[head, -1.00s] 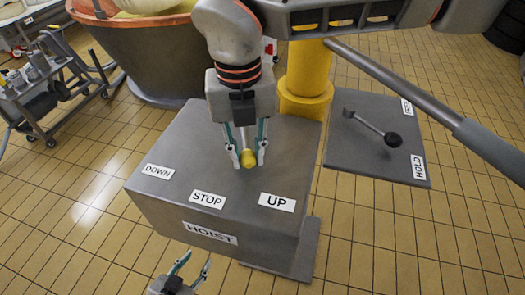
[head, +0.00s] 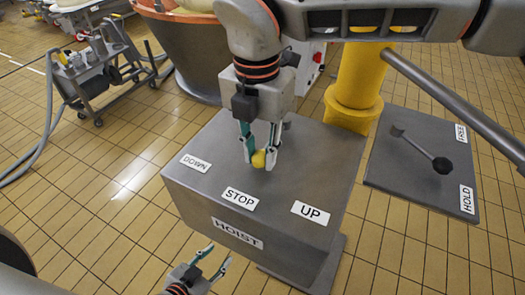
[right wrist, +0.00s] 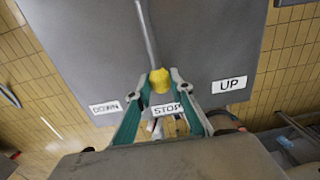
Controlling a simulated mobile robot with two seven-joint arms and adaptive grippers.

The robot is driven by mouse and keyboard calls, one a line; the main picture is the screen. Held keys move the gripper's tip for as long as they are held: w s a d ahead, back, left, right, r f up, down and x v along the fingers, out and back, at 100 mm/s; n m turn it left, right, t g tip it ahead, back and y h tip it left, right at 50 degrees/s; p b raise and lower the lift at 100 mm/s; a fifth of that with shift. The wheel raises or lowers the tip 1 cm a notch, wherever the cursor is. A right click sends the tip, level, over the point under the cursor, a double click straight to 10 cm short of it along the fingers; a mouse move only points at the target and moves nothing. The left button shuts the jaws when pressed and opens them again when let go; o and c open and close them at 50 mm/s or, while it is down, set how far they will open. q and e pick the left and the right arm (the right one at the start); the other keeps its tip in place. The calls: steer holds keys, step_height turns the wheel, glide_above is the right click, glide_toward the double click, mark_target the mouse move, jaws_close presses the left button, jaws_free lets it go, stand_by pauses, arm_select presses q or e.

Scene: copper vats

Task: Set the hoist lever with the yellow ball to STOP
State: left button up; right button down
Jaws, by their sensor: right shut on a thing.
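The hoist lever's yellow ball (head: 259,159) is at the end of a grey rod above the grey HOIST box (head: 330,160). The rod points toward the STOP label (head: 240,199), between the DOWN label (head: 203,162) and the UP label (head: 311,213). My right gripper (head: 259,157) is shut on the ball, one finger on each side. In the right wrist view the ball (right wrist: 160,80) sits between the fingertips, in line with the STOP label (right wrist: 167,109). My left gripper (head: 210,260) is open and empty in front of the box.
A second lever with a black ball (head: 442,165) stands on a grey plate (head: 400,185) marked FREE and HOLD, to the right. A yellow post (head: 358,85) rises behind the box. A copper vat (head: 190,50) and a wheeled cart (head: 95,75) stand behind left.

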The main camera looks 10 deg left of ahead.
steer(key=c, duration=1.8)
jaws_free()
steer(key=shift+r, duration=0.15)
step_height(320, 180, up, 12)
steer(key=shift+a+f, duration=0.1)
steer(key=shift+a, duration=0.05)
